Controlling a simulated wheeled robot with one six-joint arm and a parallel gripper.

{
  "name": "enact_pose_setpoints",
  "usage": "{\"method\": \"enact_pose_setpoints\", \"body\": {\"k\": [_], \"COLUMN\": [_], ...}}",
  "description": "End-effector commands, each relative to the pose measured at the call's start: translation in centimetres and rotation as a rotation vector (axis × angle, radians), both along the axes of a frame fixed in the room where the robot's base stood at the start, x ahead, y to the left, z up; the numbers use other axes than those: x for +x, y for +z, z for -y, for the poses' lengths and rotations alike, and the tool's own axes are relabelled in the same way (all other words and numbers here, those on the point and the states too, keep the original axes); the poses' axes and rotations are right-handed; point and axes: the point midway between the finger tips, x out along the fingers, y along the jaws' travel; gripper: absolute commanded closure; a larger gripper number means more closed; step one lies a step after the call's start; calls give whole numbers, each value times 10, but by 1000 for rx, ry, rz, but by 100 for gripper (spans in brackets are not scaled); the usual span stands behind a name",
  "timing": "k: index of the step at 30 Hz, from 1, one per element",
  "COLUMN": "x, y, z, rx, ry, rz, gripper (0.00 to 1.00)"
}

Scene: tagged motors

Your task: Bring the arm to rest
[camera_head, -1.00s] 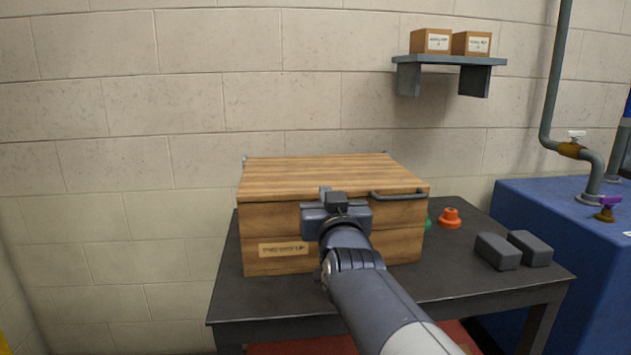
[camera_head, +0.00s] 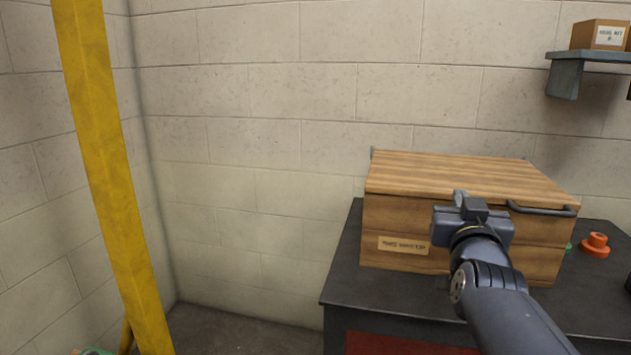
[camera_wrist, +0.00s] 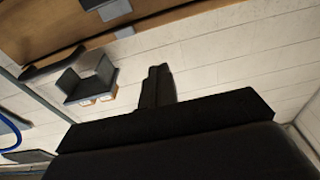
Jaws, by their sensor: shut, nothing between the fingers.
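My gripper (camera_head: 462,198) is in front of the wooden box in the head view, at the end of my raised arm. Its body hides part of the box's front. In the wrist view my gripper's fingers (camera_wrist: 157,86) are together with nothing between them. The wooden box (camera_head: 400,215) has its lid down, a dark handle (camera_head: 541,209) along the lid's front edge and a label on its front. It stands on a dark table (camera_head: 343,275). I cannot tell how large the gap between gripper and box is.
An orange part (camera_head: 596,245) sits on the table right of the box. A wall shelf (camera_head: 566,77) holds a small carton (camera_head: 598,35) at upper right. A yellow post (camera_head: 108,180) stands at left. Bare floor (camera_head: 235,328) lies between post and table.

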Motion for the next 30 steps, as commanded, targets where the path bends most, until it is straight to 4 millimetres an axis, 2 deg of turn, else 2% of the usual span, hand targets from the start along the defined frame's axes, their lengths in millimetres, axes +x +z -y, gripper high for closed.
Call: {"method": "enact_pose_setpoints", "body": {"k": [12, 15, 21, 30], "x": [61, 70, 68, 68], "y": [20, 8, -5, -6], "z": [16, 17, 16, 16], "rx": [0, 2, 2, 4], "ry": [0, 0, 0, -1], "rz": [-1, -8, -13, -14], "gripper": [100, 100, 100, 100]}}
